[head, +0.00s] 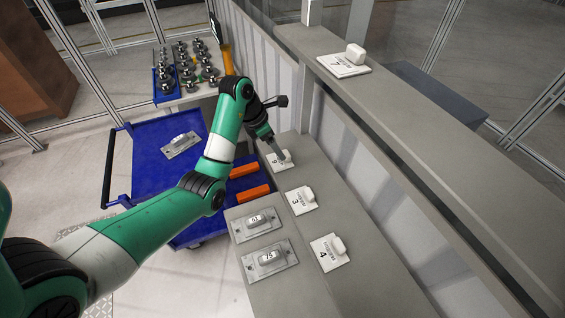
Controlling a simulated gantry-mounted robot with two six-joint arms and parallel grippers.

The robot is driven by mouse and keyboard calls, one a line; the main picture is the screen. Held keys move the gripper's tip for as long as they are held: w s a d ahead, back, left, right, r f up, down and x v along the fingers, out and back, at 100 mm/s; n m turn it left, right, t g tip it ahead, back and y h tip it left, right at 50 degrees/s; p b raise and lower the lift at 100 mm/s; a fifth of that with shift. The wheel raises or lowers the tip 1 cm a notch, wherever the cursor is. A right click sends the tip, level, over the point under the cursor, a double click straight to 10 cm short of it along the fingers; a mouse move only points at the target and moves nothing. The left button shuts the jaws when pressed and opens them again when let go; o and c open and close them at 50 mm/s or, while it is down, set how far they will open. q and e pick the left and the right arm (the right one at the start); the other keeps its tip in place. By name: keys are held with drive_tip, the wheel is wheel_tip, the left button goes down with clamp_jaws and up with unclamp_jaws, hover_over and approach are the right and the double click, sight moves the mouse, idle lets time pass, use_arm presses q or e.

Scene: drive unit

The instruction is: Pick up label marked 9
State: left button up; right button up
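A white label plate (271,165) with a raised white block on it lies at the far end of the grey bench. Its number is small and partly covered; it looks like a 9 or a 6. My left gripper (279,153) points down at this label, with its fingers right at the block. Whether the fingers touch or grip it is not clear. My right gripper is not in view.
Labels marked 3 (296,203) and 4 (324,252) lie nearer on the bench, and one marked 7 (341,68) lies on the upper ledge (402,125). Two metal plates (251,229) (266,266) sit left. A blue cart (150,155) stands beyond my arm.

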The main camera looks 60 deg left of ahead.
sight(277, 165)
use_arm(q)
drive_tip(key=b+x, duration=0.2)
drive_tip(key=b, duration=0.1)
drive_tip(key=shift+f, duration=0.25)
drive_tip(key=shift+w+p+x, duration=0.3)
drive_tip(key=shift+p+x, duration=0.1)
drive_tip(key=shift+x, duration=0.9)
drive_tip(key=shift+r, duration=0.1)
clamp_jaws()
